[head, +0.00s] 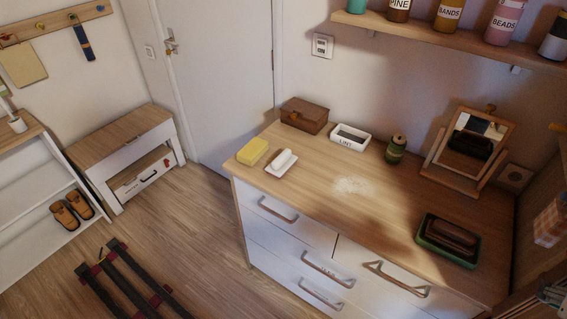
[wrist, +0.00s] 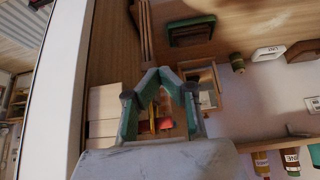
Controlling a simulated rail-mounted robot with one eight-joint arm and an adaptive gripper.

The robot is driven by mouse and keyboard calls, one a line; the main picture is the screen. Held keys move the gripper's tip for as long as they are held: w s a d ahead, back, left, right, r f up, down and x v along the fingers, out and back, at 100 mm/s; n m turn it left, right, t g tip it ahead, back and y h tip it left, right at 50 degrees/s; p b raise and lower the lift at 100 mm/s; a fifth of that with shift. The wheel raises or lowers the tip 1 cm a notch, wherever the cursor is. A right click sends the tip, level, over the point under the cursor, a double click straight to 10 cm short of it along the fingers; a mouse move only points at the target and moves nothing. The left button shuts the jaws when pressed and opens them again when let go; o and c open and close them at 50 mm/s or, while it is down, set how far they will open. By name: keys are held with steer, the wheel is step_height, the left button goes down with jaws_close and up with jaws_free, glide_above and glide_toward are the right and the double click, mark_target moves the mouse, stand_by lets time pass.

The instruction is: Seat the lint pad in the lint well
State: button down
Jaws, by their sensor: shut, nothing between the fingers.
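The lint well appears as a white tray labelled LINT (head: 350,138) at the back of the dresser top, with a dark inside; it also shows at the upper right of the wrist view (wrist: 268,53). I cannot tell for sure which thing is the lint pad. A white rounded piece (head: 284,160) lies on a small pale tray, with a yellow block (head: 252,151) to its left. A dark brown block (head: 451,235) lies in a green tray (head: 425,244) at the front right. My gripper (wrist: 160,74) is shut and empty, away from the lint well.
A brown box (head: 304,115), a green spool (head: 396,149) and a tilted mirror on a wooden stand (head: 471,148) stand along the back. A shelf of jars (head: 450,40) hangs above. A pale powdery patch (head: 353,186) marks the otherwise clear middle of the top.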

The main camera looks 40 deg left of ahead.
steer(key=c, duration=2.4)
jaws_free()
steer(key=shift+c, duration=0.2)
steer(key=o, duration=2.4)
steer(key=shift+a, duration=0.25)
steer(key=shift+d, duration=0.15)
steer(key=shift+d, duration=0.15)
steer(key=shift+r, duration=0.1)
steer(key=c, duration=0.3)
steer(key=shift+o, duration=1.4)
